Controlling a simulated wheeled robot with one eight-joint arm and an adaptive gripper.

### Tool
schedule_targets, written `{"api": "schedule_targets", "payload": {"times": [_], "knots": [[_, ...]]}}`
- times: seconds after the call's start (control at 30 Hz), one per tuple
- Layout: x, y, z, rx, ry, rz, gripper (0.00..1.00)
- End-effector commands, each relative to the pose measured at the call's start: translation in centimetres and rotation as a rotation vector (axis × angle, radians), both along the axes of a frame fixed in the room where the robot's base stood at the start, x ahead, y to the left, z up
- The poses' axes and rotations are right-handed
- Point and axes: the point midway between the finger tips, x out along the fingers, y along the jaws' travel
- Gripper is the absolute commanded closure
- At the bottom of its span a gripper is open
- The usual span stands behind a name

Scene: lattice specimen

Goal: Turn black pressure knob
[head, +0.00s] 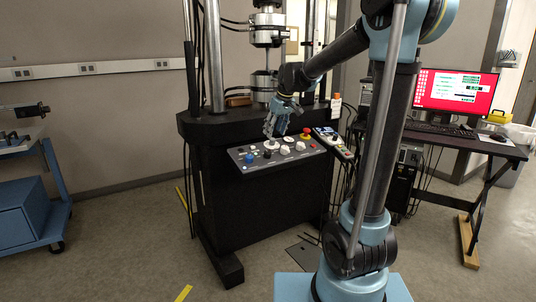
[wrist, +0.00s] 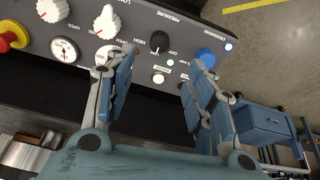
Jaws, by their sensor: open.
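The black pressure knob (wrist: 159,42) sits on the grey control panel (wrist: 132,18), between the labels HIGH and OFF in the wrist view. My gripper (wrist: 166,62) is open, with one finger on either side of the line to the knob. The knob shows in the gap just beyond the fingertips, and nothing is between the fingers. Contact with the panel cannot be told. In the head view my gripper (head: 275,135) hangs over the left half of the panel (head: 287,161), pointing down.
A blue button (wrist: 205,57) is right of the knob, close to the right finger. White knobs (wrist: 104,24), a gauge (wrist: 64,50) and a red emergency button (wrist: 12,36) are to the left. The testing frame's columns (head: 214,60) rise behind the panel. A blue cart (head: 28,215) stands far left.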

Motion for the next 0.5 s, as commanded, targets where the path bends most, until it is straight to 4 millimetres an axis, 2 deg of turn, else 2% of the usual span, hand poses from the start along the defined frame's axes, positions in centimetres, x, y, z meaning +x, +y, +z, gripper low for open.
{"api": "schedule_targets", "payload": {"times": [0.1,0.5], "knots": [[0.7,0.5,-2.1,0.000,0.000,0.000,0.51],[2.7,2.0,-8.2,0.000,0.000,0.000,0.51]]}}
